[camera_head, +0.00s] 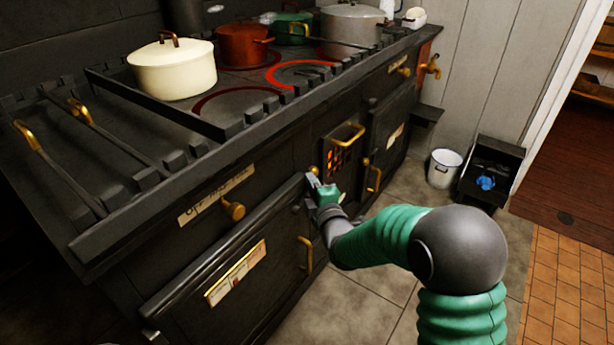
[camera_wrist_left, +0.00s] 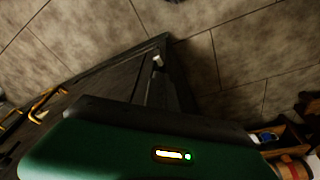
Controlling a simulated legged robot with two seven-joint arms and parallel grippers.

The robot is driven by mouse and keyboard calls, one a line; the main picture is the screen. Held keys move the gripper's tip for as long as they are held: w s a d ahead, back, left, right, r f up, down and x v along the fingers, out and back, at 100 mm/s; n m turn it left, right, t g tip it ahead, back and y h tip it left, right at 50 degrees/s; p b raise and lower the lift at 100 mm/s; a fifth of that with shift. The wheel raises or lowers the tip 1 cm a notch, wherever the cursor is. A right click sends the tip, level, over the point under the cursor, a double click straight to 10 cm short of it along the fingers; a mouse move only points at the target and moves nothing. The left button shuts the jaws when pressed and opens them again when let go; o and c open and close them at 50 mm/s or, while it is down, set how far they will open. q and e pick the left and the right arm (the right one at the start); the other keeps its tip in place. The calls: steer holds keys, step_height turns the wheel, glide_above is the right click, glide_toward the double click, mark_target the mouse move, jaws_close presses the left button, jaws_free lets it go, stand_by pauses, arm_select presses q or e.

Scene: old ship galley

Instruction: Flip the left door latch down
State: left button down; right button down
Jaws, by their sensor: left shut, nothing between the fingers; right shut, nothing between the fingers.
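The stove's left door (camera_head: 190,295) is a black panel with a paper label and an upright brass handle (camera_head: 307,253) near its right edge. It looks closed. My right gripper (camera_head: 313,183) is shut and empty at the door's upper right corner. It sits just below a small brass knob (camera_head: 313,170); I cannot tell whether they touch. The latch itself is not clear, perhaps hidden by the gripper.
A cream pot (camera_head: 172,72), a red pot (camera_head: 243,45) and other pots stand on the stove top, where a ring (camera_head: 300,72) glows red. A white bucket (camera_head: 443,168) and a black bin (camera_head: 490,165) stand at the right. The tiled floor before the stove is clear.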

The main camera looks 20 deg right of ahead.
steer(key=w+d+f+m+g+y+p, duration=0.1)
steer(key=w+d+f+m+g+p, duration=0.2)
steer(key=p, duration=0.5)
steer(key=shift+d+f+m+g+y, duration=0.4)
steer(key=shift+d+f+m, duration=0.05)
steer(key=shift+f+m, duration=0.05)
steer(key=shift+r, duration=0.1)
